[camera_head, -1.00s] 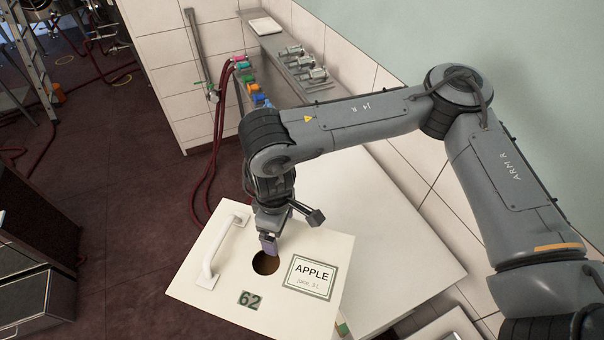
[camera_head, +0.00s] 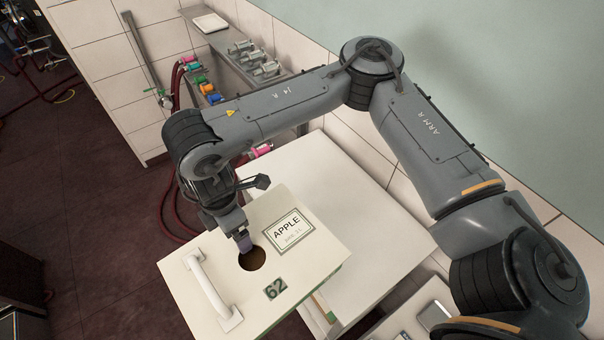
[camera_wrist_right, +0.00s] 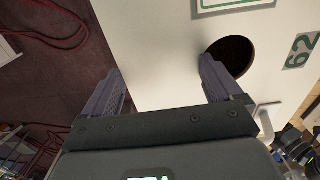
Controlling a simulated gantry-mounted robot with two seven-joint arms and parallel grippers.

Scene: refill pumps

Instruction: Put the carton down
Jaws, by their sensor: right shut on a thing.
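The carton (camera_head: 310,262) is a white box with an APPLE juice label, a green 62, a white handle and a round dark hole in its top. My right gripper (camera_head: 242,240) comes down at the hole and is shut on the carton. In the right wrist view, one finger of the gripper (camera_wrist_right: 163,65) is at the hole and the other is beyond the near edge of the carton (camera_wrist_right: 150,30). The carton's underside is hidden, so I cannot tell whether it touches anything below. My left gripper is not in view.
A white worktop (camera_head: 335,185) lies behind and right of the carton, mostly bare. A metal shelf (camera_head: 222,45) with several fittings runs along the tiled wall. Coloured couplings with dark red hoses (camera_head: 165,200) hang beside it. Open dark floor (camera_head: 110,240) is at left.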

